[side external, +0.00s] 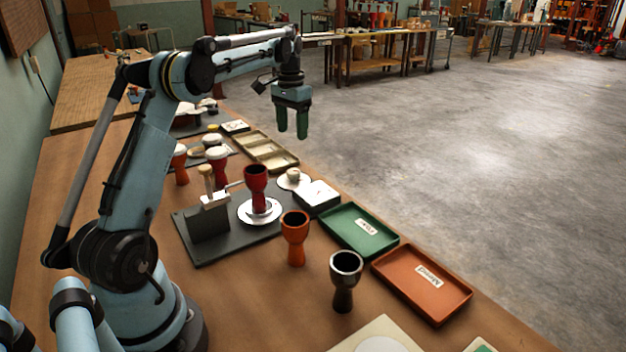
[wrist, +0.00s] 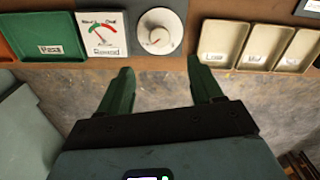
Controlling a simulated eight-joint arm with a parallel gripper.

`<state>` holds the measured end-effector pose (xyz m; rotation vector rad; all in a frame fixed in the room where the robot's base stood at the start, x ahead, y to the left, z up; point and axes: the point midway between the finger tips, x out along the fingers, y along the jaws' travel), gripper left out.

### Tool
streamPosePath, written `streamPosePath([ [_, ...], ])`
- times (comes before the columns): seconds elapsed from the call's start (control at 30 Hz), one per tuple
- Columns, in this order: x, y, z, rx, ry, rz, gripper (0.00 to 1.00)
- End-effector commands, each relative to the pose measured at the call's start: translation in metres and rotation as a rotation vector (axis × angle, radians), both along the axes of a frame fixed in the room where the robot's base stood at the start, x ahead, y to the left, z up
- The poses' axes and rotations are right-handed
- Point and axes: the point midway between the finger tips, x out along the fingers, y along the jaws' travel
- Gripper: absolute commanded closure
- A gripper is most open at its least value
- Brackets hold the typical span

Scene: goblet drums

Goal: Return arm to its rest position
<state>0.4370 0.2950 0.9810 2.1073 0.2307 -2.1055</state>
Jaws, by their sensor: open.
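My gripper (side external: 292,124) is raised above the far side of the workbench, with its green fingers pointing down. The fingers are apart with nothing between them. In the wrist view my gripper (wrist: 163,88) hangs over the bench edge and the grey floor. A dark red goblet drum (side external: 256,182) stands upright on a white round plate (side external: 245,214) of the dark test stand (side external: 190,245). An orange goblet drum (side external: 296,232) and a dark metallic-topped one (side external: 345,275) stand upright on the bench.
A green tray (side external: 345,238) and an orange tray (side external: 440,300) lie empty along the bench edge. A dial gauge (wrist: 103,33) and a white knob (wrist: 160,30) stand near the beige trays (wrist: 222,42). White-topped drums (side external: 217,165) stand further back. Air around my gripper is clear.

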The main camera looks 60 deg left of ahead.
Motion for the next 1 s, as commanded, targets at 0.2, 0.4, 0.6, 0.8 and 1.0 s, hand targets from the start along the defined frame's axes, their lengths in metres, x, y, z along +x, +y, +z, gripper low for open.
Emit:
streamPosePath([
  [0.2,0.001,-0.014,0.008,0.011,-0.018,-0.01,0.35],
  [0.4,-0.001,-0.066,0.032,0.053,-0.096,-0.045,0.35],
  [0.6,-0.016,-0.124,0.048,0.087,-0.192,-0.08,0.35],
  [0.8,-0.042,-0.177,0.052,0.106,-0.293,-0.115,0.35],
  [1.0,-0.076,-0.224,0.044,0.11,-0.399,-0.149,0.35],
])
